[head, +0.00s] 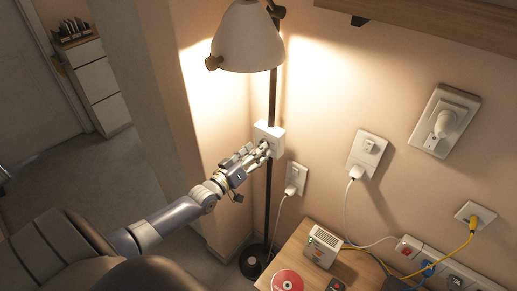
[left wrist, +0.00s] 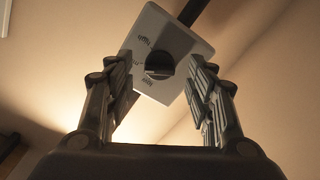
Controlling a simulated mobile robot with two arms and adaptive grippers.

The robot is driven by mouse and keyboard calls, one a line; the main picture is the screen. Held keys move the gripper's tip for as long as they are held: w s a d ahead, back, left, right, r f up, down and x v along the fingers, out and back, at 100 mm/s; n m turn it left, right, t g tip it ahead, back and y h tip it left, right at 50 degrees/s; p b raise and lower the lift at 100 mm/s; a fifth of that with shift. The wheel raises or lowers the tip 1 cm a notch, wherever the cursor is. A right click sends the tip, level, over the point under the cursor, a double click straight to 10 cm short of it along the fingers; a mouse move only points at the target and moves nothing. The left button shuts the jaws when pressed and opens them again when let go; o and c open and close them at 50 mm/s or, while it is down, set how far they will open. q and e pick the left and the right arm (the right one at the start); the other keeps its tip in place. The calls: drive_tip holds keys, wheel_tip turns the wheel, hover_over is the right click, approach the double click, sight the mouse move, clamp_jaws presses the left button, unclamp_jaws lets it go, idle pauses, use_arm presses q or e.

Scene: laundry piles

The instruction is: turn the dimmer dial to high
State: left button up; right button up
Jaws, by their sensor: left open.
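The dimmer box (head: 271,137) is a small white block on the dark pole of a floor lamp. In the left wrist view the box (left wrist: 182,42) shows tilted, with a round black dial (left wrist: 159,64) on its face and small printed labels to the dial's left; one seems to read "high". I cannot surely tell which label the dial points at. My left gripper (head: 263,149) is open at the box's front. In the left wrist view its fingers (left wrist: 163,78) stand on either side of the dial, with gaps showing. My right gripper is out of view.
The lit lamp shade (head: 248,38) hangs above the box. Wall outlets with plugs (head: 293,178) and cords are to the right. A wooden table (head: 299,246) with a small white device (head: 322,246) and a red disc (head: 287,281) stands below. A wooden shelf (head: 440,20) is at upper right.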

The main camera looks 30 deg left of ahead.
use_arm(q)
drive_tip(key=shift+w, duration=0.85)
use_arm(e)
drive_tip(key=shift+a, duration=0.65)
use_arm(q)
drive_tip(key=shift+d, duration=0.1)
drive_tip(key=c, duration=1.1)
drive_tip(key=shift+o, duration=0.2)
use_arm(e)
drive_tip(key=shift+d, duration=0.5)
